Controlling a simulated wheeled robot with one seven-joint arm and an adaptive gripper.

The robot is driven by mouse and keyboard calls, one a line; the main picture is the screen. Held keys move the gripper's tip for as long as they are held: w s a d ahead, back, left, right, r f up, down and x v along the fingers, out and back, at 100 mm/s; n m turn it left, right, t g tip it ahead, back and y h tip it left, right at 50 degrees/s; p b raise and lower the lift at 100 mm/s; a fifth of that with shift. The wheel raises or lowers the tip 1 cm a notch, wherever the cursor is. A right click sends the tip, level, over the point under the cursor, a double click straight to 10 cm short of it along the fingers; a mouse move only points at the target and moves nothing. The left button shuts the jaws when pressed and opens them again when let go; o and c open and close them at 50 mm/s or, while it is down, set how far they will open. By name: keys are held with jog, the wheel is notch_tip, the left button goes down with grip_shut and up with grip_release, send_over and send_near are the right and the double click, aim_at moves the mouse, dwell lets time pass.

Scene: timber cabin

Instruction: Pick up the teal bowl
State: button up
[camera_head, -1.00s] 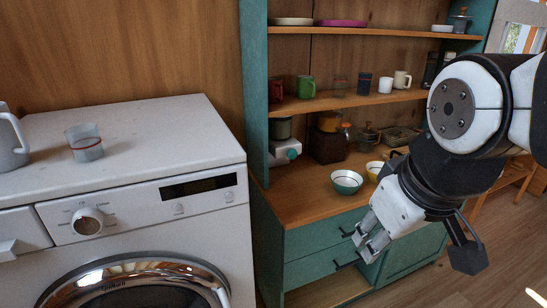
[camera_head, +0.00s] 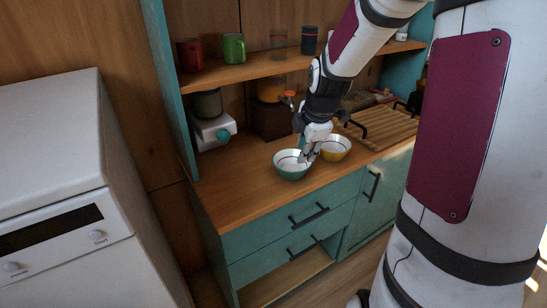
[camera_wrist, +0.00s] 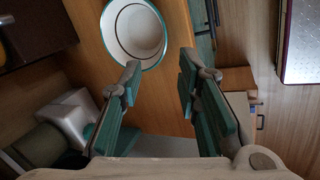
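The teal bowl (camera_head: 291,173), teal outside and white inside, stands upright on the wooden counter of the teal cabinet. It also shows in the wrist view (camera_wrist: 134,33), at the top, beyond my fingertips. My gripper (camera_head: 307,158) is over the right side of the bowl in the head view and hides part of its rim. In the wrist view my gripper (camera_wrist: 168,75) is open, with an empty gap between its fingers. The left fingertip overlaps the bowl's near rim in the picture; I cannot tell whether they touch.
A white appliance with a teal knob (camera_head: 213,131) stands at the back left. A wooden slatted rack (camera_head: 385,126) lies to the right. A shelf (camera_head: 245,72) with mugs hangs above. The counter's front left is clear.

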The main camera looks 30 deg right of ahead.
jog(key=b, duration=0.2)
send_over(297, 172)
jog(key=s, duration=0.1)
notch_tip(297, 172, down, 6)
jog(key=shift+s+b+x, duration=0.2)
jog(key=shift+b+x, duration=0.05)
jog(key=shift+x, duration=1.3)
jog(key=shift+s+b+x, duration=0.15)
jog(key=shift+b+x, duration=0.05)
jog(key=shift+x, duration=1.35)
jog(key=shift+f, duration=0.15)
jog(key=shift+c, duration=0.2)
grip_shut()
